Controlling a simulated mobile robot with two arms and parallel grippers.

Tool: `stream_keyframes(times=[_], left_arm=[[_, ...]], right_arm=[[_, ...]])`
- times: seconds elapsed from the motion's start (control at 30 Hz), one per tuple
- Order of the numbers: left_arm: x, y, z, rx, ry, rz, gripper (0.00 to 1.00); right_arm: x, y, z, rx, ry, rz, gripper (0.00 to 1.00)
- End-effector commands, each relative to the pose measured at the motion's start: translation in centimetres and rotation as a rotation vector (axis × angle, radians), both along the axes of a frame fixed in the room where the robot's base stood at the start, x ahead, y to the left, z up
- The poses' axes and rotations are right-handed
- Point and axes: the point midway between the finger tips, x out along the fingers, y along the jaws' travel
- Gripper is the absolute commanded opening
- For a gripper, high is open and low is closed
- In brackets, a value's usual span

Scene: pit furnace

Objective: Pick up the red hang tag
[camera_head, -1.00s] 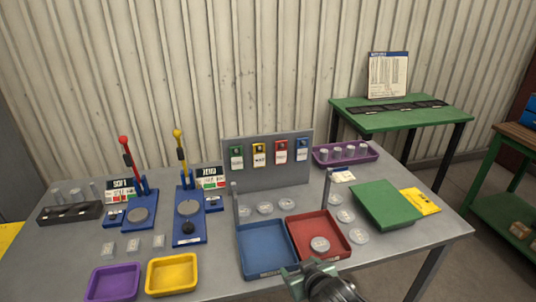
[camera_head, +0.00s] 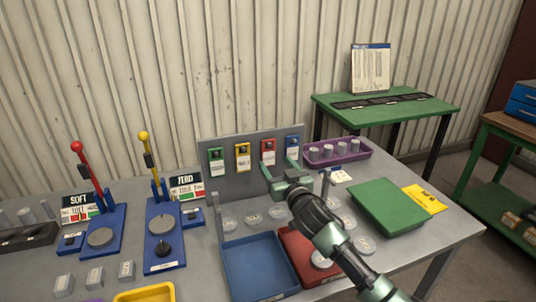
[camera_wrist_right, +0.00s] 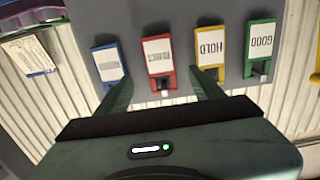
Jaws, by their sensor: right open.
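The red hang tag (camera_head: 268,152) hangs on the grey upright board (camera_head: 230,180), between the yellow tag (camera_head: 243,157) and the blue tag (camera_head: 293,148). A green tag (camera_head: 216,161) hangs at the board's left. My right gripper (camera_head: 279,170) is open and empty, just in front of and below the red tag. In the right wrist view the picture is upside down, and the red tag (camera_wrist_right: 158,55) shows beyond and between the two open fingers (camera_wrist_right: 158,85). The fingers appear apart from it. My left gripper is not in view.
Below my right arm are a blue tray (camera_head: 255,265) and a red tray (camera_head: 297,250). Several clear discs lie near them. A purple tray (camera_head: 362,152) with metal cylinders and a green box (camera_head: 388,205) stand to the right. Two lever presses (camera_head: 163,232) stand left.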

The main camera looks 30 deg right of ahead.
Motion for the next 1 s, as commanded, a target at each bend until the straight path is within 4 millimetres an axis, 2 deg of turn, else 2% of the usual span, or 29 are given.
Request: stream_keyframes(times=[0.17,0.3,0.57,0.6,0.8,0.83,1.0], left_arm=[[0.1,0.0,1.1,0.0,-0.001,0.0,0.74],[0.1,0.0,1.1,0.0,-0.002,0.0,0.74],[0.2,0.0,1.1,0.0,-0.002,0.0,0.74],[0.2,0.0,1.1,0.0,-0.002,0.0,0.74],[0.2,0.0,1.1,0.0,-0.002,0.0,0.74],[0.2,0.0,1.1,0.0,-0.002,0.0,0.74],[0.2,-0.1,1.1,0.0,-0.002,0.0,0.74]], right_arm=[[2.7,-0.6,0.5,-0.001,0.001,-0.003,0.67],[4.2,-0.9,0.3,0.0,0.001,-0.002,0.67],[4.6,-1.0,0.1,0.0,0.002,-0.001,0.67],[4.6,-1.0,0.1,0.0,0.002,-0.001,0.65],[4.6,-1.0,0.1,0.0,0.002,-0.001,0.09],[4.6,-1.0,0.1,0.001,0.003,-0.001,0.03],[4.6,-1.0,0.1,0.0,0.002,-0.001,0.03]])
